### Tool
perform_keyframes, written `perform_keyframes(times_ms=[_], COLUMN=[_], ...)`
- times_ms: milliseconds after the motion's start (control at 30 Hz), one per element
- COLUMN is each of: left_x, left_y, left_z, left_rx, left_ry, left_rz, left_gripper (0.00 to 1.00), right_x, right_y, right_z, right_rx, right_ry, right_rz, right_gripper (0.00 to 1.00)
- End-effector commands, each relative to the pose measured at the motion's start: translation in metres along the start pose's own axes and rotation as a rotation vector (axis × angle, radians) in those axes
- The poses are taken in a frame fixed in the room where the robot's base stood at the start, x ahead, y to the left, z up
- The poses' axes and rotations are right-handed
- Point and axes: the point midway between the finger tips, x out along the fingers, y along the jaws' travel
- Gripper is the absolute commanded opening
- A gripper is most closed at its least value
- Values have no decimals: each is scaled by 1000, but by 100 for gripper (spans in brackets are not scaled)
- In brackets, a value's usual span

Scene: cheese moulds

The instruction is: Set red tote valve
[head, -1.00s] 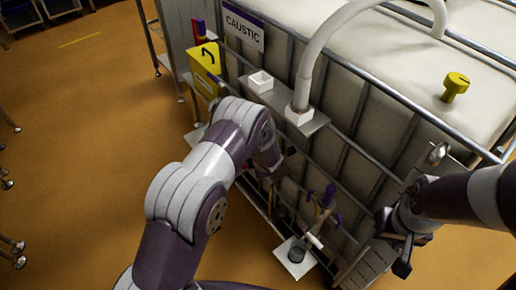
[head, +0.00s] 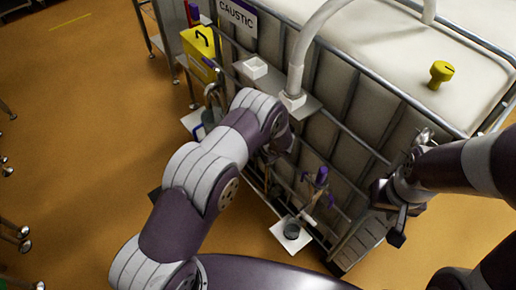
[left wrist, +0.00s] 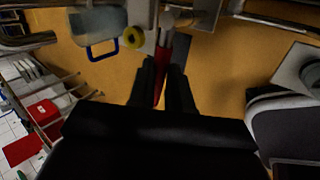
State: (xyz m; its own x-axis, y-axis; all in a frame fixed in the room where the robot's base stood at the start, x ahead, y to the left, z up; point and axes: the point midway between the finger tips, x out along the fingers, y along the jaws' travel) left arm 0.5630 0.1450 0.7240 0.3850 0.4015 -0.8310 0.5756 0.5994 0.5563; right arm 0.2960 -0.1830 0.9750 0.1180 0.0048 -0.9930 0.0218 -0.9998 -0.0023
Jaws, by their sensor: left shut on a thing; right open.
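In the left wrist view, a red handle (left wrist: 159,88) lies between the fingers of my left gripper (left wrist: 160,66). The gripper is shut on it. The handle runs up to a pale grey fitting (left wrist: 170,32). In the head view my left forearm hides the left gripper and the red handle. My right gripper (head: 396,216) is open and empty beside the caged tote's right front corner. The white tote (head: 410,45) carries a CAUSTIC sign (head: 238,16). A purple-handled valve (head: 321,179) is low on its front.
A white tray (head: 280,235) with a dark round cup sits below the purple valve. A white hose (head: 305,50) and yellow knob (head: 441,74) are on the tote. In the wrist view, a blue-handled jug (left wrist: 97,25) and yellow ring (left wrist: 132,37) are near the fitting.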

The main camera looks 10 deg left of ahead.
Motion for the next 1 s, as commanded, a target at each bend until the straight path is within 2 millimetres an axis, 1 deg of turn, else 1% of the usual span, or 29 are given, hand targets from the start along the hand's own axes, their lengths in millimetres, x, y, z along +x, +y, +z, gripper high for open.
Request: perform_keyframes(times_ms=[167, 200, 467, 567, 667, 900, 1000], left_x=[0, 0, 0, -4, -18, -81, -101], left_y=[-2, -2, -1, 0, 1, 0, 0], left_z=[0, 0, 0, 1, 1, 1, 1], left_rx=[2, 2, 2, 2, 1, 3, 3], left_ry=[-2, -2, -2, -3, -4, -5, -4], left_rz=[-4, -4, -2, -1, 0, -1, -1], left_gripper=[0, 29, 29, 29, 29, 29, 29], right_x=[0, 0, 0, 0, 0, -2, -2], right_y=[0, 0, 0, 0, 0, 0, 0], right_z=[0, 0, 0, 0, 0, 0, 0], right_rx=[0, 0, 0, 0, 0, 0, 0], right_ry=[0, 0, 0, 0, 0, 0, 0], right_rz=[0, 0, 0, 0, 0, 0, 0], right_gripper=[43, 43, 43, 43, 43, 43, 43])
